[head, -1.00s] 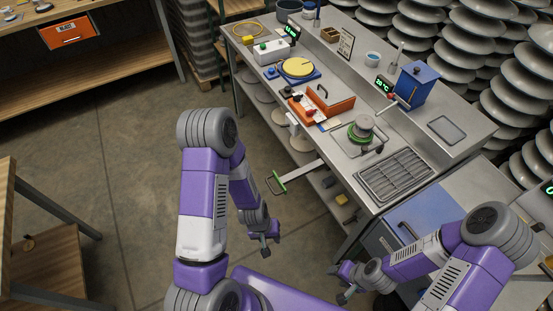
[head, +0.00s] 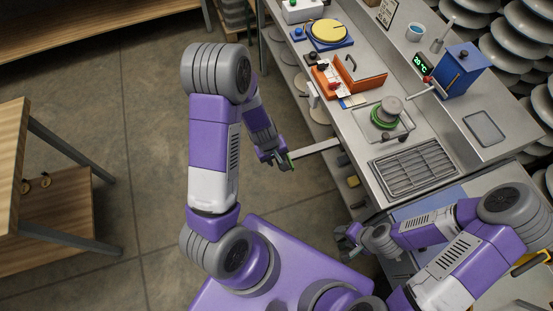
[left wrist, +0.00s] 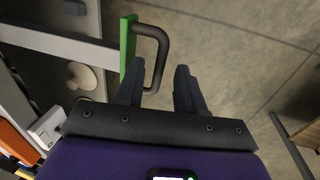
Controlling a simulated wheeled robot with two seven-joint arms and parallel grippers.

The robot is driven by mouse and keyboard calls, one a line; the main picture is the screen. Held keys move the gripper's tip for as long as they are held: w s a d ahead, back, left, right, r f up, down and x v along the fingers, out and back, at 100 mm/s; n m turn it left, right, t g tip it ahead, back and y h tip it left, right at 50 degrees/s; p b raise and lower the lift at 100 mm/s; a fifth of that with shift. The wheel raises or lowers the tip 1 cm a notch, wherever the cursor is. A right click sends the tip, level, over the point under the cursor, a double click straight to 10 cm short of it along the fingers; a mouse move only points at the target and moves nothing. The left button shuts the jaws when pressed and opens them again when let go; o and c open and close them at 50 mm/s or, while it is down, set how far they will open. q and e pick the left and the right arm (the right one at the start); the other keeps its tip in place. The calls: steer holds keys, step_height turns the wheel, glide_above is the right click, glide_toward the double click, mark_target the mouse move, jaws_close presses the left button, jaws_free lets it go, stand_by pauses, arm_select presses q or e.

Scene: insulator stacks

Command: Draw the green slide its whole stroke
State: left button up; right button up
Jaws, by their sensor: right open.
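The green slide shows in the left wrist view as a pale bar (left wrist: 60,40) with a green end plate (left wrist: 128,48) and a dark loop handle (left wrist: 164,50). In the head view its bar (head: 318,148) sticks out from the bench's near side, and its green end (head: 291,158) is partly hidden by my left gripper (head: 284,163). My left gripper is open; in the left wrist view its fingertips (left wrist: 160,72) lie either side of the handle's lower part. Whether they touch it, I cannot tell. My right gripper (head: 345,240) is open and empty near the bench's front corner.
The metal bench (head: 350,130) carries an orange box (head: 357,77), a green-ringed device (head: 386,114), a grille (head: 413,165) and a blue box (head: 461,70). A wooden table (head: 12,150) stands at left. The floor (head: 150,120) between is clear.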

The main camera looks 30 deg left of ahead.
arm_select(q)
steer(key=shift+f, duration=0.1)
jaws_close()
stand_by(0.4)
